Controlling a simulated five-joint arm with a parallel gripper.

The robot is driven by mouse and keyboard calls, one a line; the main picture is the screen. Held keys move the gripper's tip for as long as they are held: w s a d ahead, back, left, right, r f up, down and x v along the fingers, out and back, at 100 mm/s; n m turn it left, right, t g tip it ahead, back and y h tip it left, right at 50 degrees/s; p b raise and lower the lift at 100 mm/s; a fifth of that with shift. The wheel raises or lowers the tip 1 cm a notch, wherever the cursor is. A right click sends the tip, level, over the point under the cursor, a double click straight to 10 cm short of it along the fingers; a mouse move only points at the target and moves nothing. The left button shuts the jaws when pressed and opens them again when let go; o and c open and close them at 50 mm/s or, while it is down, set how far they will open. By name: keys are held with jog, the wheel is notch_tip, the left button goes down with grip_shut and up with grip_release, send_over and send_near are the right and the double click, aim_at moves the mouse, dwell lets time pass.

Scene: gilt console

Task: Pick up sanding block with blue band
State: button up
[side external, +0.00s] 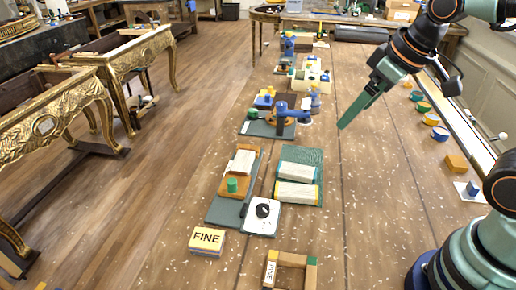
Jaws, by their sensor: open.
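Two pale, long sanding blocks lie on a green mat (302,154) near the middle of the table, an upper one (298,172) and a lower one (296,192). Small coloured bands show at their ends; they are too small to tell surely which one is blue. A cream block marked "FINE" (206,238) with a bluish layer along its lower edge lies nearer the camera, to the left. My gripper (346,122) is open and empty, with green fingers pointing down and left. It is above the table, up and right of the mat, apart from all blocks.
A dark tray (223,210) with a pale block and a green cylinder lies left of the mat. A white square with a black knob (263,212) and a wooden frame (310,272) lie nearer. Coloured tubs (431,119) line the right edge. The table right of the mat is clear.

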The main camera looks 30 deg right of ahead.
jog(key=w+a+n+g, duration=0.2)
jog(key=w+a+n, duration=0.3)
jog(key=a+n, duration=0.2)
jog(key=n+g, duration=0.3)
jog(key=n, duration=1.5)
send_over(207, 238)
notch_tip(207, 238, down, 14)
notch_tip(207, 238, down, 11)
jog(key=shift+f, duration=0.2)
jog(key=c, duration=1.1)
jog(key=shift+c, duration=0.2)
